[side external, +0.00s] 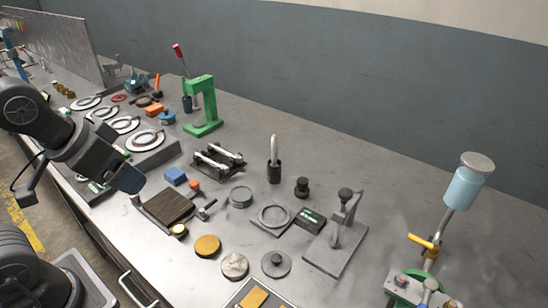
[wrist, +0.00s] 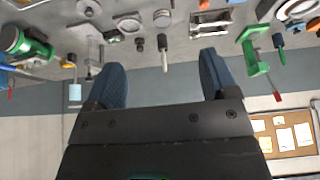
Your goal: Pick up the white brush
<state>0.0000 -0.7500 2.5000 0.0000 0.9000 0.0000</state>
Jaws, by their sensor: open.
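The white brush (side external: 274,148) stands upright in a small dark holder (side external: 274,172) near the middle of the bench. In the wrist view the white brush (wrist: 166,66) appears upside down, between my two fingers in the picture and well beyond them. Whether the white part is a handle or bristles is too small to tell.
A black fixture with rails (side external: 218,160) stands left of the brush and a dark knob (side external: 301,187) right of it. A green press (side external: 203,105) is behind left. Bare bench lies behind the brush.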

